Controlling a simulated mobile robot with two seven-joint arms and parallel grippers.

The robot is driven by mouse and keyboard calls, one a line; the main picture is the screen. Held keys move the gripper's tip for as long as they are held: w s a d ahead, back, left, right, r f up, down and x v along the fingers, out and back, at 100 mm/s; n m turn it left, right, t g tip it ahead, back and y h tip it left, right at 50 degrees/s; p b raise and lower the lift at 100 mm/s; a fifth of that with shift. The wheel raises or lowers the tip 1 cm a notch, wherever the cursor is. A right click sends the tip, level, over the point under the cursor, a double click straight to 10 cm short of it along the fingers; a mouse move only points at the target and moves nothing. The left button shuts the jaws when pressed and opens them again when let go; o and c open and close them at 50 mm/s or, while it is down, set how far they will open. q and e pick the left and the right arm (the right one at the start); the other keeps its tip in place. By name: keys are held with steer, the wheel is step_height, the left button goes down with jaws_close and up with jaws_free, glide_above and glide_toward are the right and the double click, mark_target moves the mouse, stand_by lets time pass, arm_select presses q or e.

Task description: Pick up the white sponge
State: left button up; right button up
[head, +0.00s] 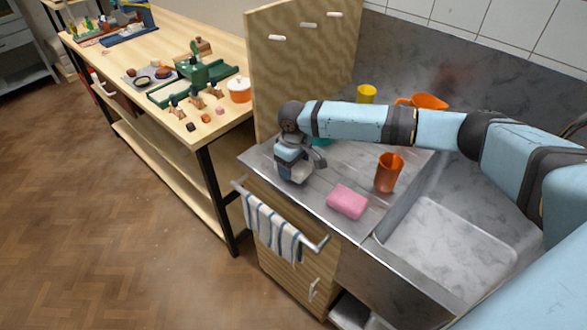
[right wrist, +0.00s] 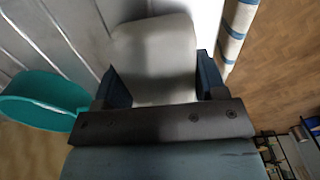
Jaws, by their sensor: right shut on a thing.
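The white sponge (right wrist: 155,62) is between the two fingers of my right gripper (right wrist: 162,85) in the right wrist view. In the head view the right gripper (head: 297,177) points down over the left end of the metal sink counter, and a pale bit of the sponge (head: 302,174) shows at its fingers. The gripper is shut on the sponge. I cannot tell whether the sponge touches the counter. My left gripper is not in view.
A pink sponge (head: 348,201) and an orange cup (head: 388,173) stand on the counter (head: 326,186) to the right. A teal bowl (right wrist: 42,99) is near the gripper. The sink basin (head: 445,245) is further right. A striped towel (head: 271,228) hangs in front.

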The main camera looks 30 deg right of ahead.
step_height(320, 180, up, 18)
steer(key=shift+r, duration=0.2)
